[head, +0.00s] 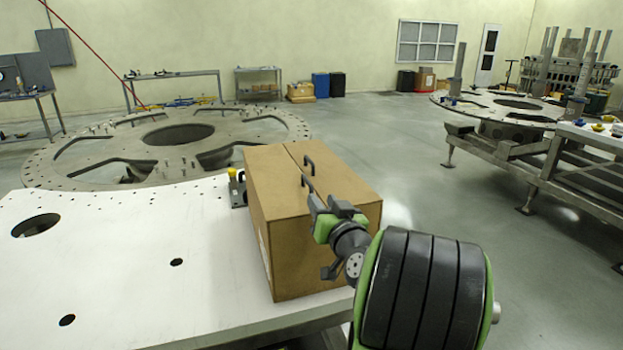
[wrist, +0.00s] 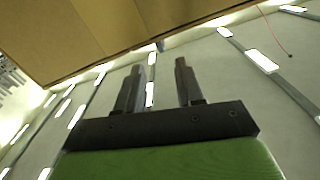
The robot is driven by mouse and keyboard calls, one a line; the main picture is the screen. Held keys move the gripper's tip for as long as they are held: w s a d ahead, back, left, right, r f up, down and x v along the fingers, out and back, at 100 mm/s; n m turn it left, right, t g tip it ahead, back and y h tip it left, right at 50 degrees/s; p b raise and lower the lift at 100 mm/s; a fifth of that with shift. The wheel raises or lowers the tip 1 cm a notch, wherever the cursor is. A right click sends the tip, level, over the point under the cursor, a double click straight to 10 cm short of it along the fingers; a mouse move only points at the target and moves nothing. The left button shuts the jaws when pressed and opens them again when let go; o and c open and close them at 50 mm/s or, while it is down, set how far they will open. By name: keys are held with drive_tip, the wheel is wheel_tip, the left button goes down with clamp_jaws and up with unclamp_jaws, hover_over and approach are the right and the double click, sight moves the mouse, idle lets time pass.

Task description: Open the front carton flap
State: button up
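A brown cardboard carton (head: 285,235) stands on the right end of a white plate (head: 130,260) in the head view. Its top flaps (head: 275,170) lie closed, meeting at a seam. My arm hides part of the carton's near right side. In the wrist view the two fingers (wrist: 160,65) are apart with nothing between them. The brown carton (wrist: 90,35) fills the upper left there.
A yellow-topped fitting (head: 233,174) stands on the plate at the carton's left side. A large round turret ring (head: 75,155) lies behind the plate. A metal frame bench (head: 540,165) stands at the right. Floor right of the carton is clear.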

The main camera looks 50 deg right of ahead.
sight(312, 188)
drive_tip(key=p+x, duration=0.2)
drive_tip(key=x, duration=0.5)
drive_tip(key=shift+a+r, duration=0.1)
drive_tip(key=shift+a, duration=0.1)
drive_tip(key=shift+w+d, duration=0.25)
drive_tip(key=shift+w, duration=0.1)
clamp_jaws()
